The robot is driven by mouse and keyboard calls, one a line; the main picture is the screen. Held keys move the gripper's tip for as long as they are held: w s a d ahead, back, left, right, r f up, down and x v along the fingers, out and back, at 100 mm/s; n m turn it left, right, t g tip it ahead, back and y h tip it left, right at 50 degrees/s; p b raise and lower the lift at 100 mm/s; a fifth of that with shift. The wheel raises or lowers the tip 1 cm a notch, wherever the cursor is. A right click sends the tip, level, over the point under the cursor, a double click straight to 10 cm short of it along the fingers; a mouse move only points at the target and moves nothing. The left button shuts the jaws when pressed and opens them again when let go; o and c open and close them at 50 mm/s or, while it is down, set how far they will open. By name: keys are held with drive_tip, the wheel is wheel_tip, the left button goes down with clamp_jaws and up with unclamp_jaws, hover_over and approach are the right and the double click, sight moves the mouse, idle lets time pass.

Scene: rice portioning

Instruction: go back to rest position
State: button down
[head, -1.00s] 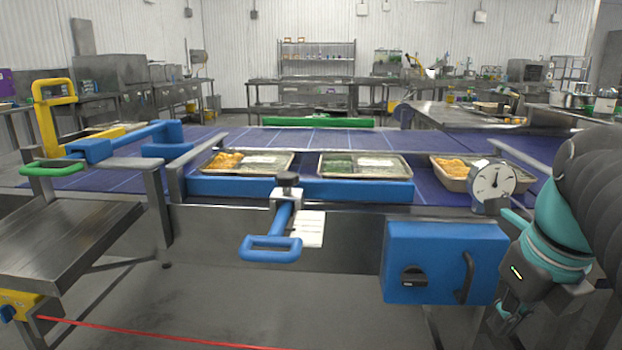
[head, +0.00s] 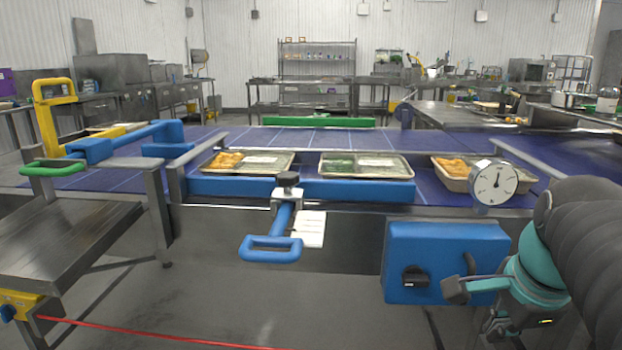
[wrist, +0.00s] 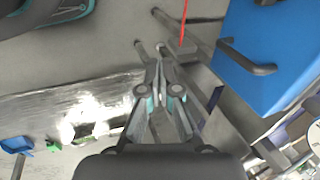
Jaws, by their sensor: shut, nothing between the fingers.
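My gripper (wrist: 159,68) is shut and empty in the wrist view, its two fingers side by side and pointing up the picture. Open floor and grey metal frame parts show beyond the fingertips. In the head view my arm is at the right edge, low in front of the conveyor. My gripper there (head: 494,328) hangs below and partly in front of the right part of the blue box (head: 430,240), small and hard to make out. The blue box also fills the upper right of the wrist view (wrist: 275,50), beside the fingers and apart from them.
Three food trays, left (head: 205,168), middle (head: 364,177) and right (head: 456,184), stand along the blue conveyor (head: 240,137). A dial gauge (head: 495,184) and a blue handle (head: 270,250) are at its front. A steel table (head: 70,240) is at left.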

drive_tip(key=s+a+f+n+t, duration=0.1)
drive_tip(key=s+a+f+n, duration=0.2)
drive_tip(key=a+f+n, duration=0.6)
drive_tip(key=shift+a+n+t+y, duration=0.35)
drive_tip(key=shift+a+n, duration=0.2)
drive_tip(key=shift+n, duration=4.05)
drive_tip(key=shift+s, duration=0.1)
